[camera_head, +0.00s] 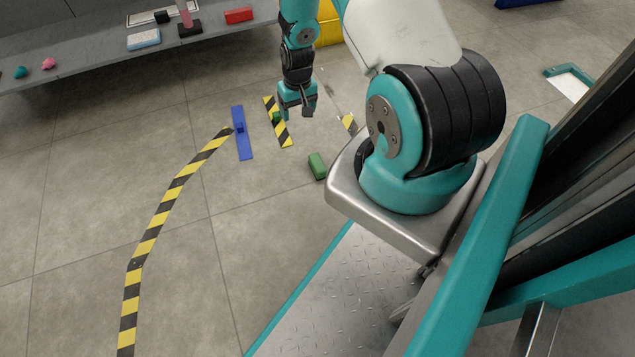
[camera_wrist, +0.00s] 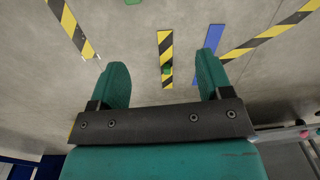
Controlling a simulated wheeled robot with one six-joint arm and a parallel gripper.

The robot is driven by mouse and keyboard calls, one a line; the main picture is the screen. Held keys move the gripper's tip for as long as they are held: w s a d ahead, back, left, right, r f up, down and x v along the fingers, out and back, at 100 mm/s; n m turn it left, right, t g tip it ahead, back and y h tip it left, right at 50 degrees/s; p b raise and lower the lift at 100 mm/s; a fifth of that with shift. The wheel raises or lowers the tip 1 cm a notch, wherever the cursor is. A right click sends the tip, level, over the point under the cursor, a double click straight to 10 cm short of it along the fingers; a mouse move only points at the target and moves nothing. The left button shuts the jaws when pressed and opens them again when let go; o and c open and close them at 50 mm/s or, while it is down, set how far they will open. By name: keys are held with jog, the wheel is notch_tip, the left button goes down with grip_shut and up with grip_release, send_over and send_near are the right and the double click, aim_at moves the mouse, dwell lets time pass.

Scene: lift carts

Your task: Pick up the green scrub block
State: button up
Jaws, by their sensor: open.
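A green block (camera_head: 317,166), likely the scrub block, lies on the floor tiles. Its edge shows at the top of the wrist view (camera_wrist: 133,2). My gripper (camera_head: 297,110) is open and empty above the floor, right of the strip and beyond the larger green block in the head view. Both teal fingers (camera_wrist: 163,64) show apart in the wrist view.
A striped floor line (camera_head: 160,215) curves on the left. A grey shelf (camera_head: 100,65) at the back holds several small items. The floor around the green block is clear.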

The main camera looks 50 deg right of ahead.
jog(key=b, duration=0.3)
send_over(318, 162)
notch_tip(318, 162, down, 10)
jog(key=shift+m, duration=0.4)
jog(key=f+b, duration=0.2)
jog(key=f, duration=0.2)
jog(key=f+b, duration=0.2)
jog(key=f, duration=0.2)
jog(key=f+b, duration=0.2)
jog(key=f, duration=0.1)
jog(key=shift+w+a+f, duration=0.2)
jog(key=shift+w+f, duration=0.1)
jog(key=shift+f, duration=0.1)
jog(key=f+b, duration=0.1)
jog(key=f, duration=0.1)
jog(key=f+b, duration=0.4)
jog(key=shift+s+d, duration=0.1)
jog(key=shift+s, duration=0.2)
jog(key=shift+r, duration=0.15)
jog(key=c, duration=1.1)
jog(key=shift+r, duration=0.1)
jog(key=shift+c, duration=0.2)
notch_tip(318, 162, up, 20)
jog(key=p, duration=1.1)
